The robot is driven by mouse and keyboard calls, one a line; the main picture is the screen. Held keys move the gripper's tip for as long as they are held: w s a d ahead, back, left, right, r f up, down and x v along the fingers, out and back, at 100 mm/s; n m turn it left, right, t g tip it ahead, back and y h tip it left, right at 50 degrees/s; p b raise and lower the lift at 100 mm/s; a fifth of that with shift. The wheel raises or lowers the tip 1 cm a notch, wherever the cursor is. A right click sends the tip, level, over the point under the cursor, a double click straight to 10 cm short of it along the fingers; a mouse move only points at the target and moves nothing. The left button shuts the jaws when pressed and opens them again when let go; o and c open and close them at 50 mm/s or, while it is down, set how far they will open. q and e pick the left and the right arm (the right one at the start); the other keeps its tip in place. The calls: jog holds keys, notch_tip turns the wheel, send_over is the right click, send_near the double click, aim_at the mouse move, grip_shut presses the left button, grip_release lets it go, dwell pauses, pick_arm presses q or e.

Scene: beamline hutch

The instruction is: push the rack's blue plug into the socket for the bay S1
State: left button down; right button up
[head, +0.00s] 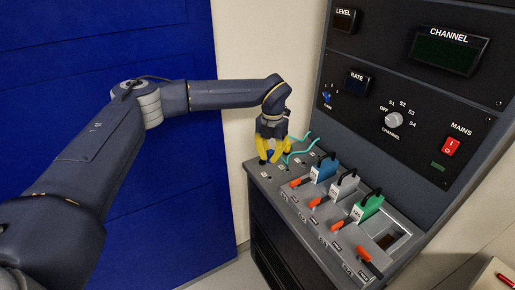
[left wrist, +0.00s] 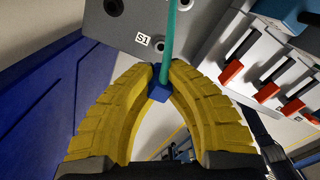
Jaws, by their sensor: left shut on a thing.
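My left gripper (head: 269,160) has yellow fingers and hangs over the far-left corner of the rack's sloping ledge (head: 262,175). In the left wrist view its fingertips (left wrist: 161,72) are shut on the blue plug (left wrist: 159,93), with a teal cable (left wrist: 171,40) running up from it. The S1 label (left wrist: 143,40) sits on the grey ledge near its edge. A dark round socket (left wrist: 113,6) lies above and left of the label in that view. The plug appears apart from this socket, past the ledge's edge in the picture. The fingers hide the plug in the head view.
Blue (head: 322,168), white (head: 343,187) and green (head: 367,206) modules with black handles stand on the ledge, with orange levers (head: 322,203) before them. The upright panel has a channel knob (head: 394,119) and a red mains switch (head: 452,146). A blue wall panel (head: 110,45) is at left.

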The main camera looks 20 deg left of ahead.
aim_at(270, 177)
pick_arm(q)
jog(key=shift+d+f, duration=0.1)
jog(key=shift+f, duration=3.3)
pick_arm(e)
jog(key=shift+s, duration=0.5)
pick_arm(q)
jog(key=shift+f, duration=0.55)
jog(key=c, duration=1.4)
grip_release()
jog(key=shift+c, duration=0.2)
